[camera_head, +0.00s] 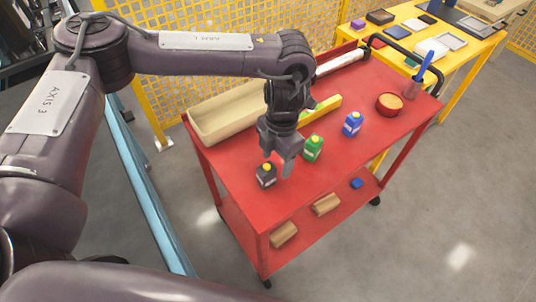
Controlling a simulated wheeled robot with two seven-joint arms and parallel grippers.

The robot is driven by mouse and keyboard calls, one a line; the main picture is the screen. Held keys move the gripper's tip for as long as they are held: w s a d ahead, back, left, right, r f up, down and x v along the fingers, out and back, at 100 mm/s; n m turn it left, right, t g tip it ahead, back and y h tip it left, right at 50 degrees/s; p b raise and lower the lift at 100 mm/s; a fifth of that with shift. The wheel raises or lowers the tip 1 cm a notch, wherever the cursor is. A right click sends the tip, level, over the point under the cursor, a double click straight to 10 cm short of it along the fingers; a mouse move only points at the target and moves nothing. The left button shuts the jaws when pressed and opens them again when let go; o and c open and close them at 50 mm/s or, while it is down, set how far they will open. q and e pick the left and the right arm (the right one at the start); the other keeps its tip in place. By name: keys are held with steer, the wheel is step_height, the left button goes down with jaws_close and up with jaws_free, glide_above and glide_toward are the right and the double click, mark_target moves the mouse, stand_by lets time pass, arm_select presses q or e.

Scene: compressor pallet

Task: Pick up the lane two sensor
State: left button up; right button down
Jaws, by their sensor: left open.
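Three small block-like items with yellow tops stand in a slanting row on the red cart: a dark grey one (266,177), a green one (313,149) and a blue one (352,125). They may be the sensors, but I cannot read a lane marking on any of them. My left gripper (277,168) is open and points down beside the dark grey item. Its fingers overlap the picture space just above and right of that item, and I cannot tell whether they touch it. The green item is apart to the right. My right gripper is not in view.
The red cart (350,165) also carries a tan trough (215,122), a yellow bar (325,108), a red round bowl (389,104) and a cup with a blue tool (424,68). A yellow table (465,55) stands behind. The cart's front right top is clear.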

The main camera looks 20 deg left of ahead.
mark_target(269, 167)
arm_select(q)
steer(key=shift+w+a+f, duration=0.1)
steer(key=shift+a+f, duration=0.15)
steer(key=shift+a, duration=0.5)
steer(key=shift+s+f, duration=0.4)
steer(key=shift+f, duration=0.45)
steer(key=shift+a+f, duration=0.1)
steer(key=shift+f, duration=0.25)
steer(key=f, duration=0.4)
steer(key=shift+a+f, duration=0.2)
steer(key=shift+a, duration=0.2)
steer(key=shift+f, duration=0.25)
steer(key=shift+w, duration=0.1)
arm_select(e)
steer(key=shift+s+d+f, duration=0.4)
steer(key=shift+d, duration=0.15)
arm_select(q)
steer(key=shift+c, duration=0.2)
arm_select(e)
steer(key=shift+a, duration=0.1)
